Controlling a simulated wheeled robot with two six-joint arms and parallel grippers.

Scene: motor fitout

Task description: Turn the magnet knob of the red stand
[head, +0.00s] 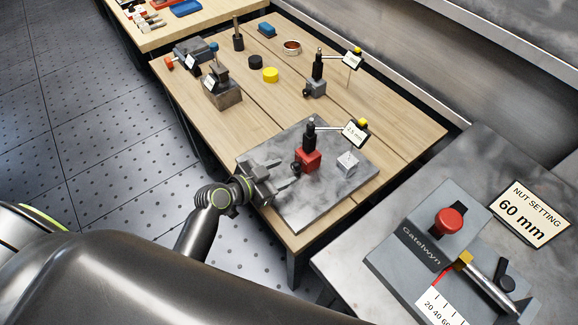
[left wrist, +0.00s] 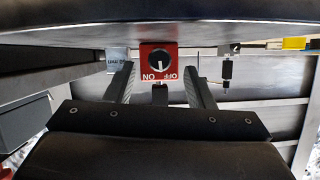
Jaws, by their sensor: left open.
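The red stand (head: 309,161) is a red block with a black post and a side arm, on the grey stone plate (head: 262,160). Its magnet knob (head: 296,168) faces my left gripper (head: 288,173), which is open with nothing between its fingers, close in front of the knob. My right gripper is not in view.
A small grey block (head: 347,163) sits right of the red stand, under its dial gauge (head: 355,133). A grey stand (head: 316,86) stands farther back. Yellow and black pucks (head: 270,75) and a vise (head: 221,92) are on the wooden table. A NUT SETTING sign (head: 527,213) is at right.

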